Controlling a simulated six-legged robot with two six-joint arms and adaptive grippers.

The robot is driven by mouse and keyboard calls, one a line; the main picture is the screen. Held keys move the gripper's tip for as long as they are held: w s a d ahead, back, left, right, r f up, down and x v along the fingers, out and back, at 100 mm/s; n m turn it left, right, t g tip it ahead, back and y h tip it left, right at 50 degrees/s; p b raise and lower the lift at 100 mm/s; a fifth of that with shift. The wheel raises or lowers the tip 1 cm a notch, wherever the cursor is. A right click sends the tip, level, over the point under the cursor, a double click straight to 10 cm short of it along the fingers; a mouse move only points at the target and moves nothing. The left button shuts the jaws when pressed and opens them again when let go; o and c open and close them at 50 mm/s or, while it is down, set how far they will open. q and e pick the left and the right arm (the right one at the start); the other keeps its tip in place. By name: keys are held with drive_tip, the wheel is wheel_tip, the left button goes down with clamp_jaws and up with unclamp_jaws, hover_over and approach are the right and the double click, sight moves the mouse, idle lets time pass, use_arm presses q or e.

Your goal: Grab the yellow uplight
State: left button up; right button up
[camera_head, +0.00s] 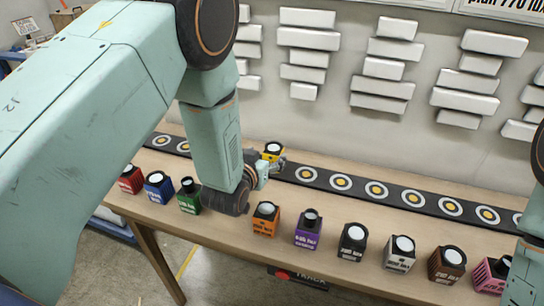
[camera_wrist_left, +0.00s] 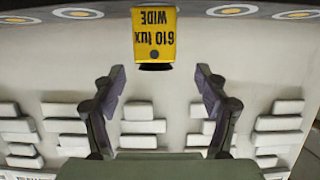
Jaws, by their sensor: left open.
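The yellow uplight (camera_head: 271,152), a small block with a white round top, stands at the back of the wooden table by the dark strip, partly hidden by my left gripper (camera_head: 277,165). In the left wrist view, the yellow uplight (camera_wrist_left: 154,38) shows upside down with the print "610 lux WIDE". There my left gripper (camera_wrist_left: 159,75) is open and empty, its two fingers spread. The uplight lies just beyond the fingertips, roughly centred between them; I cannot see any contact. My right gripper is out of view; only part of the arm shows at the right edge.
Along the table's (camera_head: 330,218) front stand red, blue (camera_head: 158,187), green (camera_head: 189,196), orange (camera_head: 264,219), purple (camera_head: 309,230), black (camera_head: 352,242), white (camera_head: 399,254), brown (camera_head: 447,264) and pink (camera_head: 490,274) uplights. White relief blocks (camera_head: 308,39) jut from the wall behind the dark strip (camera_head: 405,197) with ringed discs.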

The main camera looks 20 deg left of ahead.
sight(272, 154)
use_arm(q)
drive_tip(key=shift+w+f, duration=0.25)
drive_tip(key=shift+w, duration=0.1)
drive_tip(key=w, duration=0.1)
drive_tip(key=w+d+f, duration=0.1)
drive_tip(key=w, duration=0.1)
drive_tip(key=shift+d+f, duration=0.1)
drive_tip(key=shift+f, duration=0.1)
drive_tip(key=shift+w, duration=0.25)
drive_tip(key=shift+w+a+f, duration=0.3)
drive_tip(key=shift+w+a, duration=0.1)
drive_tip(key=shift+w, duration=0.2)
drive_tip(key=shift+w+d, duration=0.1)
drive_tip(key=shift+d, duration=0.25)
drive_tip(key=c, duration=0.3)
drive_tip(key=shift+s+a, duration=0.2)
drive_tip(key=shift+a, duration=0.05)
drive_tip(key=shift+c, duration=1.4)
drive_tip(key=shift+w+d, duration=0.1)
drive_tip(key=shift+d, duration=0.1)
drive_tip(key=c, duration=0.6)
drive_tip(key=shift+a, duration=0.15)
drive_tip(key=shift+c, duration=0.8)
